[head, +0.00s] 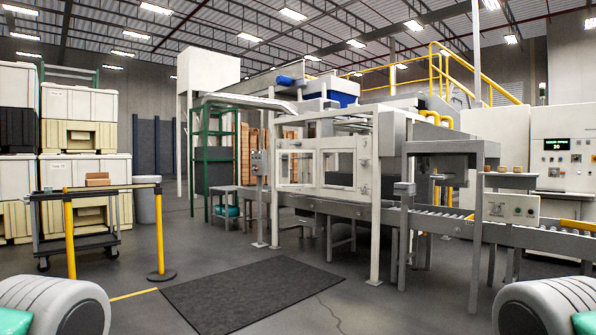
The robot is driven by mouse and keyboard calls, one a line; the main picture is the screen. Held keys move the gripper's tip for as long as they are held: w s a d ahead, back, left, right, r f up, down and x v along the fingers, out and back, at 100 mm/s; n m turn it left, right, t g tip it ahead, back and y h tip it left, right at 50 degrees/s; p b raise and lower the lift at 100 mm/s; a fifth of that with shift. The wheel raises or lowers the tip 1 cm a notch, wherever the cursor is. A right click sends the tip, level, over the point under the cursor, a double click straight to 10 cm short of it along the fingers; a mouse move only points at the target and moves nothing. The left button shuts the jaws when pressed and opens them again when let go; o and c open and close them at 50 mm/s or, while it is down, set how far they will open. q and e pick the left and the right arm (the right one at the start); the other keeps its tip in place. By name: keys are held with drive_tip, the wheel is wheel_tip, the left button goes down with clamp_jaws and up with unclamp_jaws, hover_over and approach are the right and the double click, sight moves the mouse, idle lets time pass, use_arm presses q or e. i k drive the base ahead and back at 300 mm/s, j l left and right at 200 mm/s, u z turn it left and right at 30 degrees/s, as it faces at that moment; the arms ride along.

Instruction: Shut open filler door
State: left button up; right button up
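The filler machine (400,150) stands in the middle, past the floor mat, with a grey metal body and a pale framed guard on its front. A white-framed door panel with clear windows (345,166) shows on that guard, with a small dark handle near its right edge. From this distance I cannot tell how far any door stands open. Neither gripper is in view.
A dark mat (250,292) lies on clear floor before the machine. A yellow-post barrier (158,235) and a cart (85,240) stand left. A roller conveyor (520,236) runs right, past a grey stand (478,215). Stacked crates (85,140) fill the far left.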

sight(277, 151)
drive_tip(key=i, duration=6.25)
drive_tip(key=l+z, duration=0.05)
drive_tip(key=l, duration=0.25)
